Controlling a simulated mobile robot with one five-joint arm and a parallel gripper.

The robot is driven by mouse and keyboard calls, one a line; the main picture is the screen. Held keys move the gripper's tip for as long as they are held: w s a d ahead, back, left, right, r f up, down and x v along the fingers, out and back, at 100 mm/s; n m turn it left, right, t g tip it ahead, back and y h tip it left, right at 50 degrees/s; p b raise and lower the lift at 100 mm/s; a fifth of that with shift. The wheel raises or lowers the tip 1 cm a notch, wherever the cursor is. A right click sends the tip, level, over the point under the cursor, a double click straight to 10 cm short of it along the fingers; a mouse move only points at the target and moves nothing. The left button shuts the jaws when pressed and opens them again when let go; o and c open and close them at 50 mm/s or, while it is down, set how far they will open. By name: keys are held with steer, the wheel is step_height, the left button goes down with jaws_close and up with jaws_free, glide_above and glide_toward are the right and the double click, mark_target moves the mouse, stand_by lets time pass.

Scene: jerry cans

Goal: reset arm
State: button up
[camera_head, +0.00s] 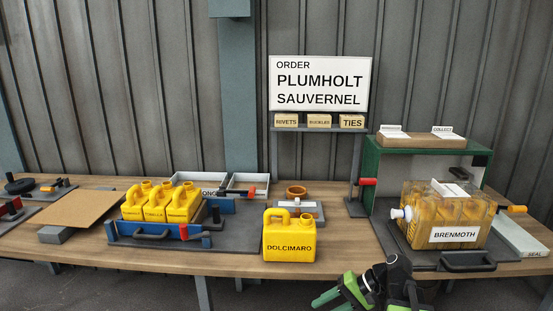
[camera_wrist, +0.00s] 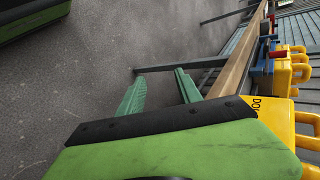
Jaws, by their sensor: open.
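My gripper (camera_head: 332,293) is low at the front of the bench, in front of and below its edge. A yellow can labelled DOLCIMARO (camera_head: 289,243) stands upright at the bench's front edge, up and left of my gripper in the head view. Its yellow body also shows at the right of the wrist view (camera_wrist: 285,130), apart from the fingers.
Several yellow cans (camera_head: 160,205) stand in a blue-fronted holder at the left. A clear BRENMOTH crate (camera_head: 455,236) of cans sits by the green frame (camera_head: 372,165) at the right. A sign (camera_head: 319,83) reads PLUMHOLT SAUVERNEL. Open floor (camera_wrist: 90,75) lies before the bench (camera_head: 235,266).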

steer(key=s+a+f+n+g+h, duration=0.2)
steer(key=s+a+f+n+h, duration=0.1)
steer(key=a+f+h, duration=0.4)
steer(key=d+r+t+h+p, duration=0.1)
steer(key=d+h+p, duration=0.15)
steer(key=d, duration=0.45)
step_height(320, 180, up, 14)
steer(key=p, duration=1.3)
steer(key=shift+w+f, duration=0.15)
steer(key=shift+w, duration=0.25)
steer(key=shift+a, duration=0.1)
